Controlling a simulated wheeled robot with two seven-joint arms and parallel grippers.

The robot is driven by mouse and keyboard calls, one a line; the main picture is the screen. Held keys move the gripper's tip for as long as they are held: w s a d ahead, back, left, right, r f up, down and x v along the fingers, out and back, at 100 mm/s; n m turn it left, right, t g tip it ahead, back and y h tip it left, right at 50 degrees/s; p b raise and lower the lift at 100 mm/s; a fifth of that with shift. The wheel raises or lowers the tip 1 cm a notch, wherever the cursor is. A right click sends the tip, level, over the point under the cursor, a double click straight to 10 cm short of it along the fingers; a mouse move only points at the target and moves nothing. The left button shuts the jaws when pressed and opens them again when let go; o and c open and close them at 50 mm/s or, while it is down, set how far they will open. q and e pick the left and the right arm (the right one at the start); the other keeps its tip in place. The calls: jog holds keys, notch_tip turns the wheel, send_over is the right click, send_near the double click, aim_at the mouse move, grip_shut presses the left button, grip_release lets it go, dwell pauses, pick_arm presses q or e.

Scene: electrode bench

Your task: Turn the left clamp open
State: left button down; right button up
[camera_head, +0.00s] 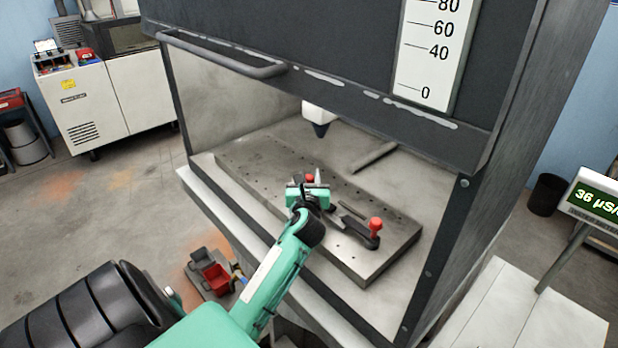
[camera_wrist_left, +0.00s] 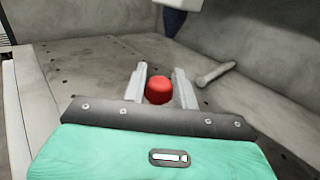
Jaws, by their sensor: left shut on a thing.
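The left clamp shows as a red knob (camera_head: 310,178) on the perforated metal plate (camera_head: 255,157) inside the dark cabinet. My left gripper (camera_head: 309,184) reaches in from the front and is shut on this clamp. In the left wrist view the red knob (camera_wrist_left: 158,90) sits between the two pale fingers, and the clamp's lower part is hidden. The other clamp, with a red knob (camera_head: 375,224) and a dark arm, stands apart to the right near the plate's front edge. My right gripper is not in view.
A white tool head with a dark tip (camera_head: 320,128) hangs above the plate. A grey bar (camera_head: 375,158) lies behind the clamps. The raised cabinet front with a handle (camera_head: 225,55) is overhead, and a side wall (camera_head: 455,240) closes the right.

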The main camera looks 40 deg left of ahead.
pick_arm(q)
jog(key=shift+n+g+y, duration=0.3)
jog(key=n+g+y, duration=0.3)
jog(key=shift+g, duration=0.3)
jog(key=shift+n+g+y, duration=0.6)
jog(key=shift+n+g, duration=0.2)
jog(key=shift+g, duration=0.3)
jog(key=shift+n+g, duration=0.3)
jog(key=shift+g, duration=0.2)
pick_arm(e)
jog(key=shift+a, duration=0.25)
pick_arm(q)
jog(key=shift+y, duration=0.3)
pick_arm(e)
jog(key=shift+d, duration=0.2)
pick_arm(q)
jog(key=c, duration=1.1)
grip_release()
jog(key=shift+c, duration=0.2)
